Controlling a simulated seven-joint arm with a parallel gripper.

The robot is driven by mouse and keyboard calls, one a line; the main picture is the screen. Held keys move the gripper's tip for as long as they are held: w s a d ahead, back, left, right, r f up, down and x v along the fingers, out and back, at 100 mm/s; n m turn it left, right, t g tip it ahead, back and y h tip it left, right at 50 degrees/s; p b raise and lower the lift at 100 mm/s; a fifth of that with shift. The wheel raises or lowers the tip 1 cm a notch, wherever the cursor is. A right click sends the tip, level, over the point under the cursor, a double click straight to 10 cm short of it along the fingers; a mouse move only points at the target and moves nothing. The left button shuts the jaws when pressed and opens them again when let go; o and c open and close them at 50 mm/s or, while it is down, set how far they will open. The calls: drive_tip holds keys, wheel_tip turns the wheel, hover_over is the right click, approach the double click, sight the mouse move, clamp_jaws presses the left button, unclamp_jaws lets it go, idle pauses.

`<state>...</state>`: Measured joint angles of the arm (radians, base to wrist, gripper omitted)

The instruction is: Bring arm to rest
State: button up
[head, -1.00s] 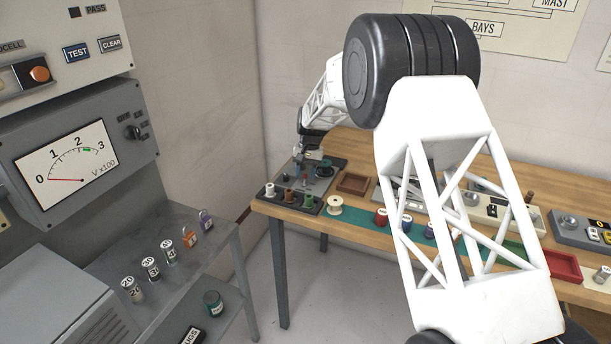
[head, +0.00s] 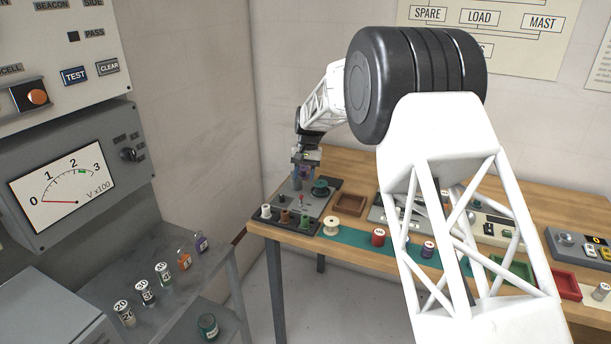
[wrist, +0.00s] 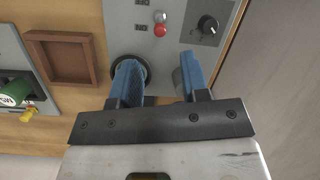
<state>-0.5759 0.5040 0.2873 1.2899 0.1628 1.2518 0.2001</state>
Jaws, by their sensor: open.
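My gripper (head: 303,175) hangs above the grey panel at the left end of the wooden bench. In the wrist view its two blue fingers (wrist: 160,75) are apart with nothing between them. Below them lies the grey panel (wrist: 185,22), with a red lamp, a pale lamp and a black knob (wrist: 207,25). A round black fitting (wrist: 146,70) is partly hidden behind the left finger. My white lattice arm fills the middle and right of the head view.
An empty brown tray (head: 364,204) sits beside the panel. Several spools (head: 331,226) stand along the bench front. A red tray (head: 563,284) is at the right. At left are a meter cabinet (head: 100,130) and a grey shelf (head: 215,268) with small labelled cylinders.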

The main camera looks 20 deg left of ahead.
drive_tip(key=s+d+r+m+t, duration=0.1)
drive_tip(key=s+d+r, duration=0.45)
drive_tip(key=d, duration=0.55)
drive_tip(key=s+d+r+t, duration=0.1)
drive_tip(key=s+d+r, duration=0.5)
drive_tip(key=d, duration=0.6)
drive_tip(key=s+d+r+m+t, duration=0.1)
drive_tip(key=s+d+r, duration=0.4)
drive_tip(key=d+r, duration=0.45)
drive_tip(key=s+d+t, duration=0.1)
drive_tip(key=s+d, duration=1.4)
drive_tip(key=s, duration=0.1)
drive_tip(key=s+d+f+m, duration=0.1)
drive_tip(key=s+d+f, duration=0.2)
drive_tip(key=s, duration=0.6)
drive_tip(key=s+d+f+t, duration=0.1)
drive_tip(key=s+d+f, duration=0.2)
drive_tip(key=s, duration=0.6)
drive_tip(key=shift+d+m+h, duration=0.3)
drive_tip(key=shift+d+m, duration=0.1)
drive_tip(key=shift+d, duration=0.7)
